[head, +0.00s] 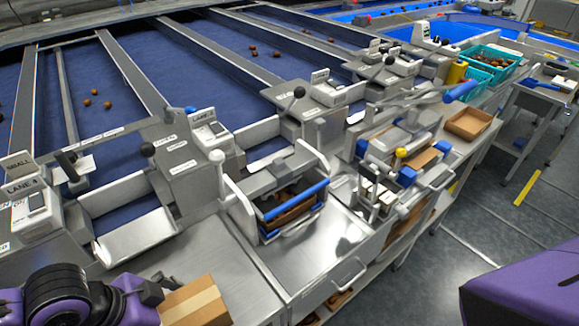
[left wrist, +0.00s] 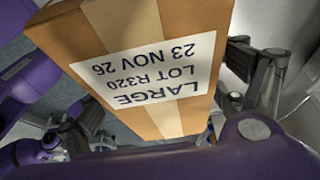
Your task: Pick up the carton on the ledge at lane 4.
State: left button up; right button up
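The brown cardboard carton (head: 196,302) with a pale tape strip is at the bottom left of the head view, by the front of the steel ledge. In the left wrist view the carton (left wrist: 120,28) fills the top middle, its white label reading LARGE, LOT R320, 23 NOV 26 upside down. My left gripper (head: 148,292) is at the carton's left side in the head view. In the left wrist view its spread fingers (left wrist: 165,112) lie either side of the carton. The right finger is close to it; a gap seems to show at the left. My right gripper is not in view.
A lane sign (head: 25,187), apparently LANE 4, stands at the left. A steel chute (head: 140,235) lies behind the carton. A white-framed station with blue bars (head: 296,200) stands right of it. Bare steel ledge (head: 235,275) shows beside the carton. An open brown tray (head: 468,123) is farther right.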

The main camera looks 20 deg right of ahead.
pick_arm(q)
jog(key=c, duration=1.4)
jog(key=shift+c, duration=0.7)
jog(key=shift+r, duration=0.15)
